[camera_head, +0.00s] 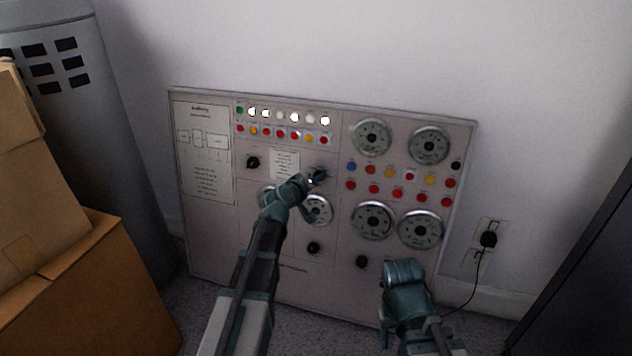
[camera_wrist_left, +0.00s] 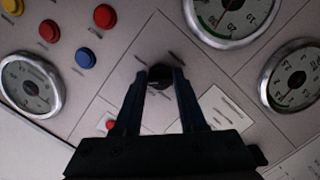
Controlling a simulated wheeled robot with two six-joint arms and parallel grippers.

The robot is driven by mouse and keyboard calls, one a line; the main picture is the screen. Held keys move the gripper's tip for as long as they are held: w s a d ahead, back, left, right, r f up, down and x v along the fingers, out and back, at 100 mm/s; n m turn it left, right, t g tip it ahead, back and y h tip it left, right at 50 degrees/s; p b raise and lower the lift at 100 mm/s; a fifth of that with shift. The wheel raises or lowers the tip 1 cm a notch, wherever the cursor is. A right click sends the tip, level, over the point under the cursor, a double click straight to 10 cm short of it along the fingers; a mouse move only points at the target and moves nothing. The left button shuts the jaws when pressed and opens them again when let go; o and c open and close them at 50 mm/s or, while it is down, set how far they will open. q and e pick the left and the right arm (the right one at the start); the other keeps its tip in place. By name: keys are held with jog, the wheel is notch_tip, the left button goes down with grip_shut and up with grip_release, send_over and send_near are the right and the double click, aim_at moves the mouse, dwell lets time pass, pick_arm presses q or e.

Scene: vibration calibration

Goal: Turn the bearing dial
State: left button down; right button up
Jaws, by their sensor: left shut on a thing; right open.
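A small black dial (camera_wrist_left: 160,75) on the control panel (camera_head: 205,245) sits between the fingertips of my left gripper (camera_wrist_left: 160,82) in the left wrist view. My left gripper (camera_head: 314,179) is shut on this dial, which it mostly hides in the head view. The marks around the dial are too small to read, so I cannot tell its name. My right gripper (camera_head: 403,272) is open and low in front of the panel's lower right part, apart from the dial. Its fingers are mostly hidden.
Other black knobs (camera_head: 253,162), round gauges (camera_head: 372,137) and rows of coloured buttons (camera_head: 373,189) surround the dial. Cardboard boxes (camera_head: 75,290) and a grey cylinder (camera_head: 120,130) stand at left. A plugged-in cable (camera_head: 488,239) hangs at right, beside a dark cabinet (camera_head: 590,270).

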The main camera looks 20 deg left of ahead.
dwell(0.3)
pick_arm(q)
jog(key=shift+c, duration=2.4)
grip_release()
jog(key=p+v, duration=0.4)
jog(key=v, duration=1)
jog(key=shift+f, duration=0.1)
